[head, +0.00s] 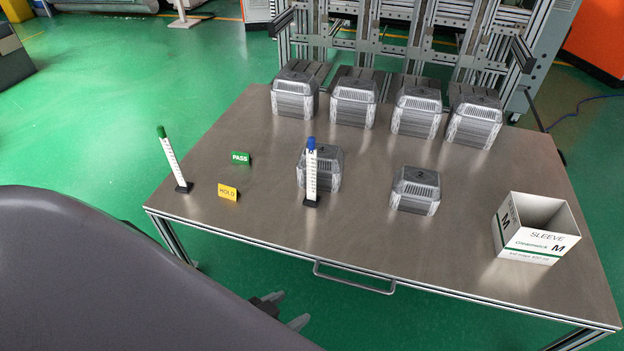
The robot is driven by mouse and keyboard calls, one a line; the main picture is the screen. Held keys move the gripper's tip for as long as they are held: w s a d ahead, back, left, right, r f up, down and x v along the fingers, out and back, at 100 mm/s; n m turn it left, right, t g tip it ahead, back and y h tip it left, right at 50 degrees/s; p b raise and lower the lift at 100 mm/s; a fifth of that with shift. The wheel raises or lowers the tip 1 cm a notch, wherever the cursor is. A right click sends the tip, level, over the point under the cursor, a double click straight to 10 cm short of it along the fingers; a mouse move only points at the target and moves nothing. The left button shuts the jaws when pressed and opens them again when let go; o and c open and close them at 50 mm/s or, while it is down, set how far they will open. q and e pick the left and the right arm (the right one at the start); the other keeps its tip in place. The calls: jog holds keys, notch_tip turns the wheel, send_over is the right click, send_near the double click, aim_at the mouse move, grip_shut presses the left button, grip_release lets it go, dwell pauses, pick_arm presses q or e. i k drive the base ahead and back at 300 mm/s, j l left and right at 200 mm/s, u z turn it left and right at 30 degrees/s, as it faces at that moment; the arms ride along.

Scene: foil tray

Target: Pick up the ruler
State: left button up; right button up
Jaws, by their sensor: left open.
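Two white ruler-like strips with dark markings stand in small black bases on the metal table (240,210). The green-topped ruler (172,160) is near the table's left corner and leans a little in the picture. The blue-topped ruler (311,175) stands near the middle, in front of a grey foil-like block. My left gripper (285,310) is open and empty, in front of the table's front edge and apart from both rulers. My dark arm hides part of it. My right gripper is out of view.
Green PASS (240,158) and yellow HOLD (228,192) signs stand between the rulers. Several grey blocks (415,190) stand in the middle and at the back. An open white SLEEVE box (535,230) is at the right. A handle (353,283) juts from the front edge.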

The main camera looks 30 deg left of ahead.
aim_at(311, 199)
jog(key=i+l+u, duration=0.35)
jog(key=i, duration=0.15)
jog(key=i+l+u, duration=0.35)
jog(key=i+j, duration=0.1)
